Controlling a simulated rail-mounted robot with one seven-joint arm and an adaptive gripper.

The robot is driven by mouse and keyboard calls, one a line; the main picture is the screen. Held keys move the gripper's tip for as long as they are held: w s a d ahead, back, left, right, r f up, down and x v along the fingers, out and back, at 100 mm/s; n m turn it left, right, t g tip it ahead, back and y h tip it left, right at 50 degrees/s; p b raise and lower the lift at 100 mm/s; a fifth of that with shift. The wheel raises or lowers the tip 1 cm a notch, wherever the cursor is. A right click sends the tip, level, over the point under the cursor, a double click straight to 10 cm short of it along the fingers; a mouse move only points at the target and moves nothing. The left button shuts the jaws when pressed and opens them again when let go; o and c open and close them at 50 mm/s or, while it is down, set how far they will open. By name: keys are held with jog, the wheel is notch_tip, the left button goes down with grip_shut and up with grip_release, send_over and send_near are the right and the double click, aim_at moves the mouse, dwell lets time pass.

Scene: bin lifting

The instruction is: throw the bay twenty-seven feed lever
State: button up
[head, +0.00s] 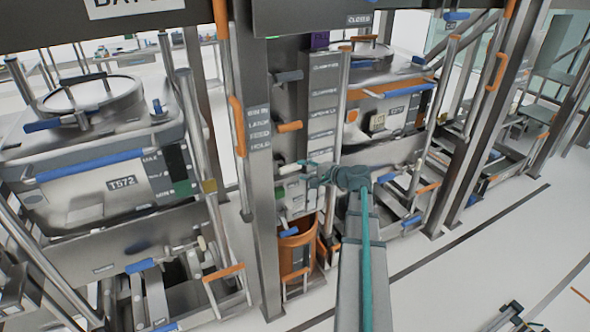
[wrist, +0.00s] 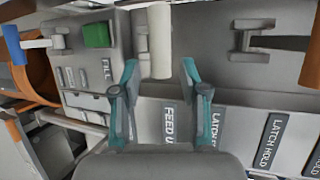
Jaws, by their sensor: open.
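A lever with a cream cylindrical handle (head: 289,168) sticks out of the grey control panel on the post. In the wrist view the cream handle (wrist: 160,38) stands ahead of my gripper, between the lines of its two fingertips. A FEED label (wrist: 171,124) shows on the panel below it, partly cut by my gripper. My gripper (head: 311,172) has its teal fingers spread on both sides in the wrist view (wrist: 159,68). They are empty, with the handle's lower end at or just beyond the tips; I cannot tell whether they touch it.
An orange-handled lever (head: 290,126) and a grey one (head: 288,76) sit above, a blue-handled one (head: 289,232) below. A green block (wrist: 96,35) is beside the cream handle. Bin T572 (head: 122,182) stands left, bin T575 (head: 397,110) right. Open floor lies at the lower right.

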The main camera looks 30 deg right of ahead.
jog(key=shift+v, duration=1)
jog(key=s+a+f+n+g, duration=0.2)
jog(key=s+a+f+g, duration=0.3)
jog(key=f, duration=0.5)
jog(key=s+a+f+n+g, duration=0.3)
jog(key=s+a+f, duration=0.35)
jog(key=f, duration=0.35)
jog(key=s+a+f+n+g, duration=0.25)
jog(key=s+a+f, duration=0.3)
jog(key=f, duration=0.55)
jog(key=s+a+f+n+g+h, duration=0.1)
jog(key=s+a+f+n+g, duration=0.1)
jog(key=s+a+f, duration=0.3)
jog(key=s+a+f+n+g+h, duration=0.2)
jog(key=s+a, duration=0.5)
jog(key=s, duration=0.7)
jog(key=s+a+f+n+g+h, duration=0.1)
jog(key=s+a+f+n+g, duration=0.3)
jog(key=s, duration=0.6)
notch_tip(320, 180, down, 4)
jog(key=shift+s+a+r+g+h, duration=0.2)
jog(key=shift+a+g+h, duration=0.1)
jog(key=shift+a+g, duration=0.7)
